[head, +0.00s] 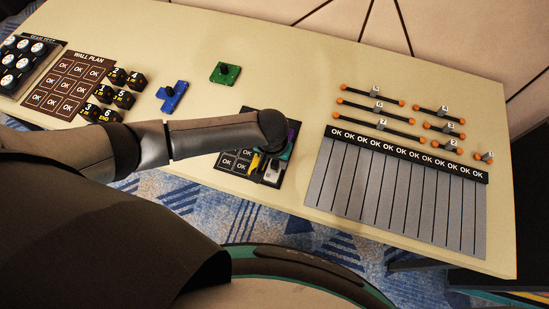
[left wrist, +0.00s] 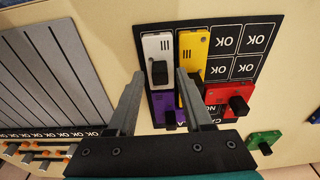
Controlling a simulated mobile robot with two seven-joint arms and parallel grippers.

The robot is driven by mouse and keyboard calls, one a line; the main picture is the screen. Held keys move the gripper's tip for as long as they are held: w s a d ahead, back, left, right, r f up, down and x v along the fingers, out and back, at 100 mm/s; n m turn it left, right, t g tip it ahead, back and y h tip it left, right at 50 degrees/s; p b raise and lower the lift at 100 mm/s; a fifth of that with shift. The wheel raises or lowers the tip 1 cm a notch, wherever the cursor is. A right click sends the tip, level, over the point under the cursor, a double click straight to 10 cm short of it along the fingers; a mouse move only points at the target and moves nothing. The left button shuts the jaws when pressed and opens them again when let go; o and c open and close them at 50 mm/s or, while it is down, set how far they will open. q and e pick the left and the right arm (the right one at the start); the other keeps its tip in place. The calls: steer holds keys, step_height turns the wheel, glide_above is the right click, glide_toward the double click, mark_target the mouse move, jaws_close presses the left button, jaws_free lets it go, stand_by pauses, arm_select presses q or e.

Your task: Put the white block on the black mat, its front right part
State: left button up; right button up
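The white block (left wrist: 151,48), with a dark knob, is at the front right part of the black mat (left wrist: 262,67) in the left wrist view, where the picture is turned round. In the head view the white block (head: 271,171) shows partly below my left gripper (head: 274,160). In the left wrist view my left gripper (left wrist: 160,75) is open. Its two fingers stand either side of the white block's knob, with gaps to it. Whether the block lies fully flat is hard to tell. My right gripper is in neither view.
A yellow block (left wrist: 193,46) lies close beside the white one. A purple block (left wrist: 160,100) and a red block (left wrist: 222,98) are also on the mat. A green block (head: 225,72) and a blue block (head: 173,95) lie loose on the table. A striped grey panel (head: 400,185) is to the right.

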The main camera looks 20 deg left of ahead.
mark_target(273, 172)
arm_select(q)
step_height(273, 172, up, 12)
steer(key=s+p, duration=0.1)
steer(key=p, duration=0.2)
steer(key=shift+s+r+p, duration=0.15)
steer(key=shift+s+p, duration=0.05)
steer(key=shift+p, duration=0.1)
